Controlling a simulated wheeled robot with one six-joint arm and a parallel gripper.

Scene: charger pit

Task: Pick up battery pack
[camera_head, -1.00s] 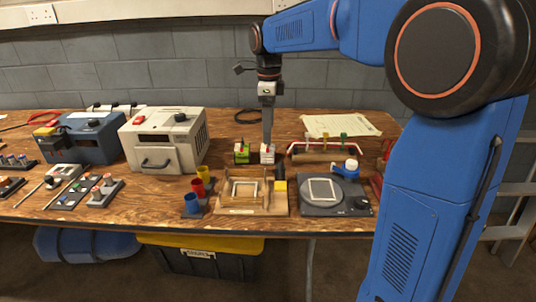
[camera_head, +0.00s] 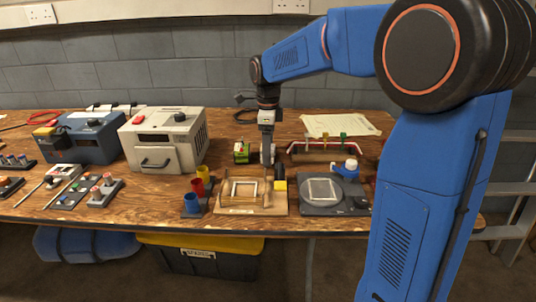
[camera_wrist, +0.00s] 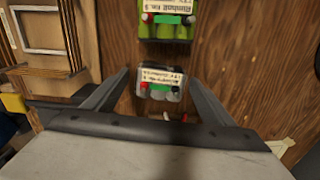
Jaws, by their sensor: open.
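Two battery packs with red and dark terminals are in view. The green one (camera_head: 241,152) stands on the bench and shows at the top of the wrist view (camera_wrist: 165,25). A pale grey one with a white label and a small green patch (camera_wrist: 160,85) lies between my finger lines in the wrist view. In the head view my gripper (camera_head: 267,160) hides most of this grey pack. My gripper also shows in the wrist view (camera_wrist: 156,72), its two fingers apart on either side of the grey pack. I cannot tell whether they touch it.
A wooden frame fixture (camera_head: 232,209) stands in front of my gripper, with a yellow block (camera_head: 280,186) beside it. A scale (camera_head: 330,208) and a red-ended rack (camera_head: 335,150) are to the right. A cream charger box (camera_head: 150,150) stands left.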

